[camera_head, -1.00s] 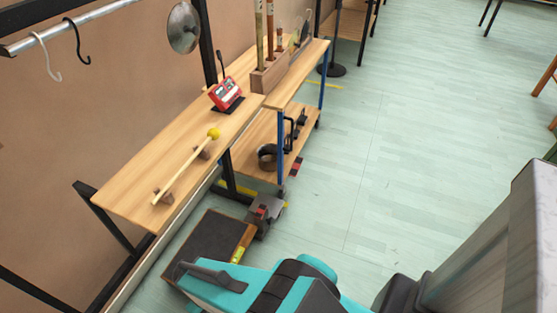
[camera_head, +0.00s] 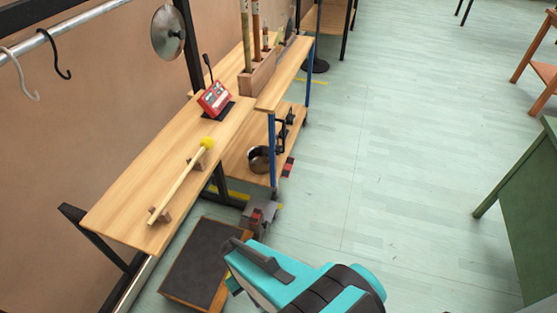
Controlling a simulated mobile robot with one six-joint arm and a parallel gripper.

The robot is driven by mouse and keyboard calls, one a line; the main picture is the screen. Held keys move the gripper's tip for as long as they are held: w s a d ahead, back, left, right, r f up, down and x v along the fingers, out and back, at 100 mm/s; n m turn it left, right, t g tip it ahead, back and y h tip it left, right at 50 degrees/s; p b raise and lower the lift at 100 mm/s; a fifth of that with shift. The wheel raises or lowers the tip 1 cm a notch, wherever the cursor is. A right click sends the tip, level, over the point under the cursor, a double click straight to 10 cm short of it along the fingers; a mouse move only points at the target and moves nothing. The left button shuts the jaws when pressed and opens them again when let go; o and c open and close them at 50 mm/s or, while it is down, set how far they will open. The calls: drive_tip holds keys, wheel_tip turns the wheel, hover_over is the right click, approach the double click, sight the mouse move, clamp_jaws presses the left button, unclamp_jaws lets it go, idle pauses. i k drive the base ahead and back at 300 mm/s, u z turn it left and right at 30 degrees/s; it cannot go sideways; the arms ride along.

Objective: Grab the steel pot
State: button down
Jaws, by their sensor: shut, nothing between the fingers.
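The steel pot (camera_head: 261,161) sits on the lower wooden shelf of the blue-legged trolley, close to its near end. It is small in view, with a shiny rim and dark inside. The trolley's top board and near blue leg are close beside it in the picture. My gripper (camera_head: 264,209), grey with red parts, shows beyond the end of my teal arm. It is below the pot in the picture, low by the trolley's near end. It is shut and empty, apart from the pot. My arm hides part of it.
The blue trolley leg (camera_head: 272,150) stands between open floor and shelf. A dark-topped wooden box (camera_head: 203,262) lies left of my arm. A bench (camera_head: 140,205) bears a yellow-headed mallet (camera_head: 181,180) and a red device (camera_head: 214,98). Floor to the right is open up to a green table (camera_head: 525,195).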

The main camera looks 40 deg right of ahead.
sight(258, 155)
drive_tip(key=z, duration=0.85)
drive_tip(key=k, duration=1)
drive_tip(key=i, duration=0.95)
